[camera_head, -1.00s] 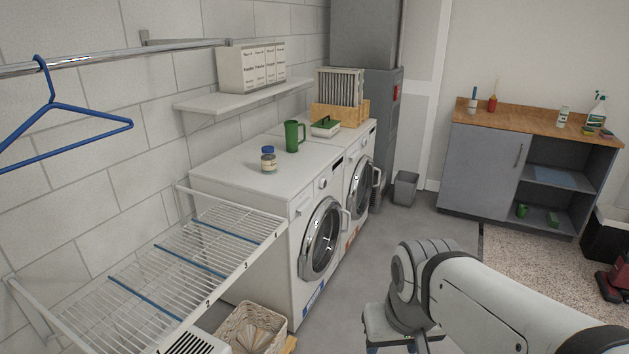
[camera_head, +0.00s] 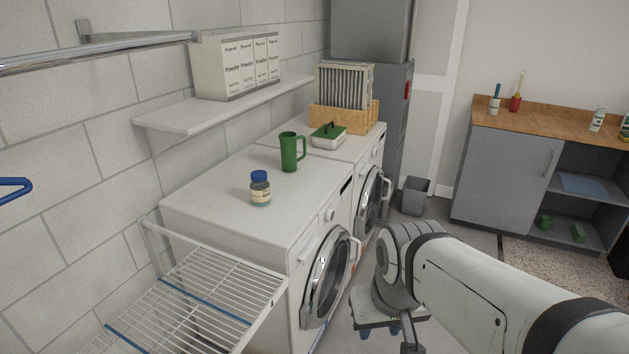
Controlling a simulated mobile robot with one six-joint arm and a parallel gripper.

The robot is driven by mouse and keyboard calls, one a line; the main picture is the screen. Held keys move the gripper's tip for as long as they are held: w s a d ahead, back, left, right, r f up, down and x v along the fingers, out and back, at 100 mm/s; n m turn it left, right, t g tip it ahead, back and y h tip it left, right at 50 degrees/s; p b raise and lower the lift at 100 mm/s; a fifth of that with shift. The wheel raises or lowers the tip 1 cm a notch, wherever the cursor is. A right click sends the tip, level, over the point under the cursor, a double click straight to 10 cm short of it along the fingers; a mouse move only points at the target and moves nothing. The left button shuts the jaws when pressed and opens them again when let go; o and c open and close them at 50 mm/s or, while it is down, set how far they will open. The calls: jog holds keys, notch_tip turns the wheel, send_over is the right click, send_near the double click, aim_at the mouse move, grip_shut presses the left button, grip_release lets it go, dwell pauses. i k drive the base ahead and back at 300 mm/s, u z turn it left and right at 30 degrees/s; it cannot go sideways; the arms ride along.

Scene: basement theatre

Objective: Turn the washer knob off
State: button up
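The front white washer (camera_head: 235,205) stands against the left wall, with its round door (camera_head: 326,278) facing right. A small round pale knob (camera_head: 330,215) sits on its upper front panel, above the door. The knob's pointer is too small to read. A second white machine (camera_head: 345,147) stands behind it, with its own round door. My white and grey arm reaches in from the lower right. A pale grey part below its joint may belong to my gripper, but I cannot make out fingers. My arm is to the right of the washer and apart from the knob.
A wire drying rack (camera_head: 205,285) stands in front of the washer. A jar (camera_head: 260,188) and a green mug (camera_head: 291,150) are on top. A wall shelf (camera_head: 190,115) hangs above. A grey bin (camera_head: 414,195) and grey cabinet (camera_head: 500,175) stand beyond, with floor between.

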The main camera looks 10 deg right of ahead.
aim_at(330, 214)
jog(key=z, duration=0.35)
jog(key=i, duration=1.25)
jog(key=z, duration=0.5)
jog(key=k, duration=0.95)
jog(key=z, duration=0.15)
jog(key=i, duration=0.95)
jog(key=u, duration=0.05)
